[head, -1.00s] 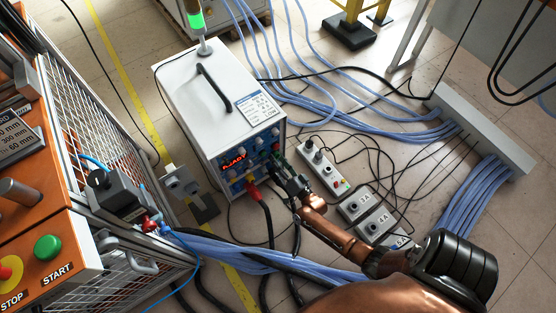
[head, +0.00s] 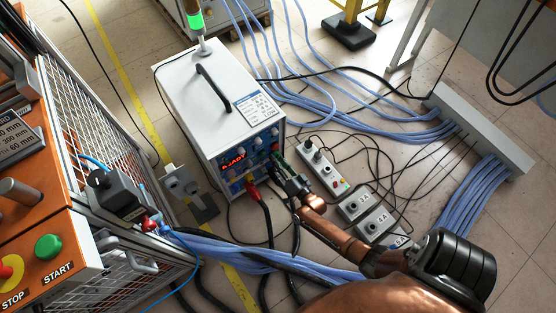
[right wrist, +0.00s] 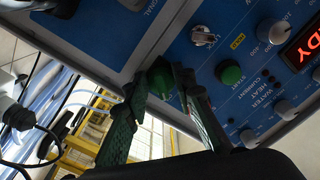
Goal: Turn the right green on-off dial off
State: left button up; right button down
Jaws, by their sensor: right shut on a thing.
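The induction heater (head: 215,95) is a white box with a blue front panel of knobs and a lit red display. In the right wrist view, the green dial (right wrist: 160,78) sits near the panel's edge, between the two dark fingers of my right gripper (right wrist: 168,88). The fingers are shut on it, one on each side, and partly hide it. In the head view, my right gripper (head: 280,165) reaches the right part of the front panel; the dial is hard to make out there. My left gripper is not in view.
A second green knob (right wrist: 229,72), marked START, and a silver knob (right wrist: 203,36) are close to my fingers. Cables plug in low on the heater's front. A power strip (head: 322,168) and blue hoses (head: 400,130) lie to the right. An orange-topped cage (head: 100,170) stands left.

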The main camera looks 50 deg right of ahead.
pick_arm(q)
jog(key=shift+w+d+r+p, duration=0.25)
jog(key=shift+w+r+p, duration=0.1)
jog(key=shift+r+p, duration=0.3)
pick_arm(e)
jog(key=n, duration=1.1)
jog(key=d+n, duration=0.1)
jog(key=n, duration=0.4)
jog(key=shift+s+n, duration=0.2)
jog(key=shift+n, duration=0.1)
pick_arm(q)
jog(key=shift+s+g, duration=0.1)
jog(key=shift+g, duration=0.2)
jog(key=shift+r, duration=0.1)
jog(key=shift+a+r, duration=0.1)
pick_arm(e)
jog(key=c, duration=1.6)
grip_release()
jog(key=v, duration=0.7)
jog(key=shift+s, duration=0.2)
